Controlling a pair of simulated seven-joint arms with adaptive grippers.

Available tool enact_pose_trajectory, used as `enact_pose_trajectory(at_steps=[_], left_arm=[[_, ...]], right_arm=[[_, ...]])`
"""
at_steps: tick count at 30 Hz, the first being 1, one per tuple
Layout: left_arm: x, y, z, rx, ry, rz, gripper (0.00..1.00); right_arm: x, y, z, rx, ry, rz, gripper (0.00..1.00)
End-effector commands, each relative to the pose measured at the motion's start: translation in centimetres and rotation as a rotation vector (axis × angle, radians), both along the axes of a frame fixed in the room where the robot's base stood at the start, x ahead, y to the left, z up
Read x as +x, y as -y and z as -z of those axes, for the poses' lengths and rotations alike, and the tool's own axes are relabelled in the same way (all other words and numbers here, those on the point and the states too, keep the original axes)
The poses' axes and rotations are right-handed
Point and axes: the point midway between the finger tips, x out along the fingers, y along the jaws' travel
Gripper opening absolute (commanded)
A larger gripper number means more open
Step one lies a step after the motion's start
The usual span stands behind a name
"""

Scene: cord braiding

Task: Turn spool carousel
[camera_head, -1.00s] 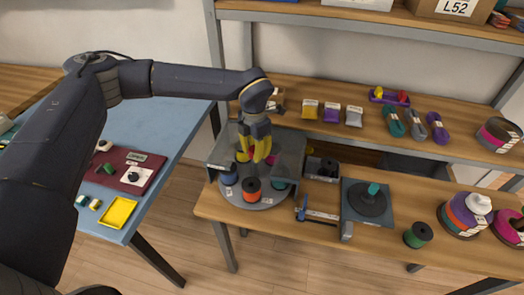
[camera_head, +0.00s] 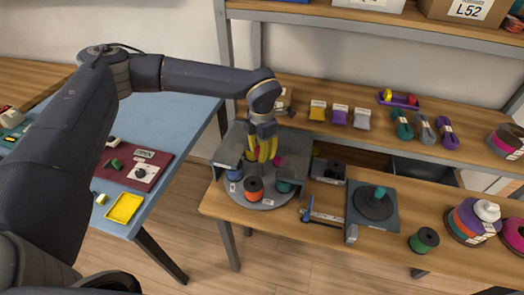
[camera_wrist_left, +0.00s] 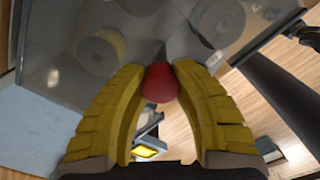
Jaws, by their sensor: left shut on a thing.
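The spool carousel (camera_head: 268,203) is a round grey disc in a grey housing (camera_head: 232,148) on the wooden bench. A blue spool (camera_head: 235,175), an orange spool (camera_head: 254,189) and a teal spool (camera_head: 285,186) stand along its front. My left gripper (camera_head: 263,157) reaches down over the carousel from above. In the left wrist view its yellow fingers are shut on a red round knob (camera_wrist_left: 160,83) at their tips. The fingers hide most of the knob in the head view. My right gripper is not in view.
A dark turntable (camera_head: 374,203) and a blue-handled tool (camera_head: 308,209) lie right of the carousel. A green spool (camera_head: 424,240) stands further right. A shelf with yarn packs (camera_head: 340,116) runs behind. A blue table (camera_head: 178,130) is at left, with a gap between.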

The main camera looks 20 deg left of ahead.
Motion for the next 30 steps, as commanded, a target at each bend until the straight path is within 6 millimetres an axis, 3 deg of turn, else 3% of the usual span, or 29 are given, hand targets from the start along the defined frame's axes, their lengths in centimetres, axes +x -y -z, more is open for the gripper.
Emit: enact_pose_trajectory(at_steps=[1, 2, 9, 20, 30], left_arm=[[0.3, 0.2, -0.1, -0.004, 0.009, 0.003, 0.0], [0.3, 0.2, -0.1, -0.004, 0.009, 0.003, 0.31], [0.1, 0.1, -0.1, -0.001, 0.004, 0.002, 0.59], [0.1, 0.1, -0.6, -0.001, 0.002, 0.0, 0.59], [0.1, 0.1, -5.7, 0.0, 0.005, 0.0, 0.59]], right_arm=[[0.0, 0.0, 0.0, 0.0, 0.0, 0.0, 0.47], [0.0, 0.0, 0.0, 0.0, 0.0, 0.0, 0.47], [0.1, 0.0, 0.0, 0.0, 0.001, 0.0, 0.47], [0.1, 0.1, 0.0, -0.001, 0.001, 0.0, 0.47], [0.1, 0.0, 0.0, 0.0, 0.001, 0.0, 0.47]])
